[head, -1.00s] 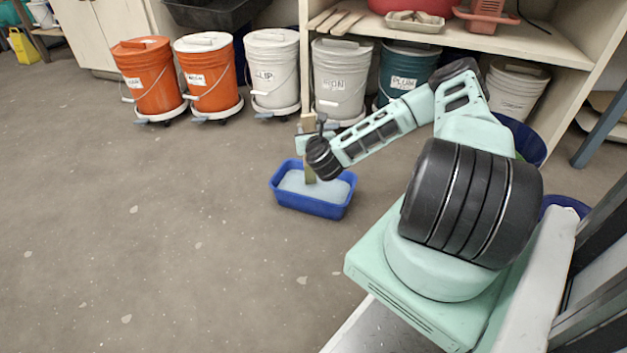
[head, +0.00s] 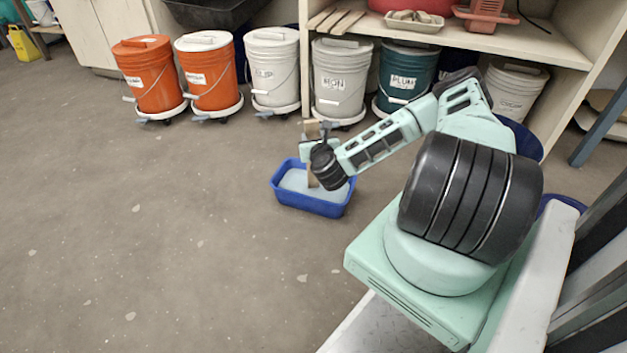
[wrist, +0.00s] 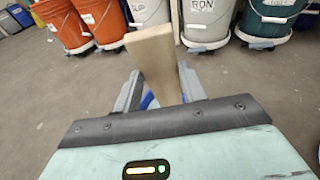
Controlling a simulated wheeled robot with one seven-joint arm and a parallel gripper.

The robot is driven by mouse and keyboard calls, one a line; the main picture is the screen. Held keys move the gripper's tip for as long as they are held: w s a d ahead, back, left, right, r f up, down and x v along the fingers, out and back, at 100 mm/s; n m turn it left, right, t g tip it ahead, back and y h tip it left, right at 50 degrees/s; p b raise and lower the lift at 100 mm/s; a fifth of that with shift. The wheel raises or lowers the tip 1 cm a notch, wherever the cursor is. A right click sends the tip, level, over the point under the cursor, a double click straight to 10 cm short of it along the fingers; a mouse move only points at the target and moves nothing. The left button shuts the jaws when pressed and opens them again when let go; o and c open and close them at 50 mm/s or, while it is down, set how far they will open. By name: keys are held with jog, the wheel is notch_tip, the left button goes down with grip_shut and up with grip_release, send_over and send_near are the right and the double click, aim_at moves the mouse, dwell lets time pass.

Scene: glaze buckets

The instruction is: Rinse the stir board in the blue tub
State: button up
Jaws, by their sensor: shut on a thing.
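My gripper (wrist: 162,97) is shut on the stir board (wrist: 155,60), a flat pale wooden slat, which stands up between the fingers in the wrist view. In the head view the board (head: 312,180) hangs down over the blue tub (head: 308,206), its lower end at or in the pale liquid. Whether it touches the tub's bottom cannot be told. The tub sits on the floor, and my wrist hides part of its right side. In the wrist view only a bit of blue shows behind the fingers.
Several lidded buckets on wheeled dollies stand along the back: orange ones (head: 150,80), white ones (head: 272,70) and a dark green one (head: 406,75). Other wooden slats (head: 335,20) lie on the shelf (head: 480,36). The floor left of the tub (head: 150,230) is clear.

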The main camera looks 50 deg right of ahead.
notch_tip(320, 180, up, 10)
jog(key=s+a+p, duration=0.1)
jog(key=p, duration=0.8)
jog(key=shift+a+f, duration=0.15)
jog(key=shift+a, duration=0.05)
dwell(0.5)
notch_tip(320, 180, up, 5)
jog(key=p, duration=0.4)
dwell(0.3)
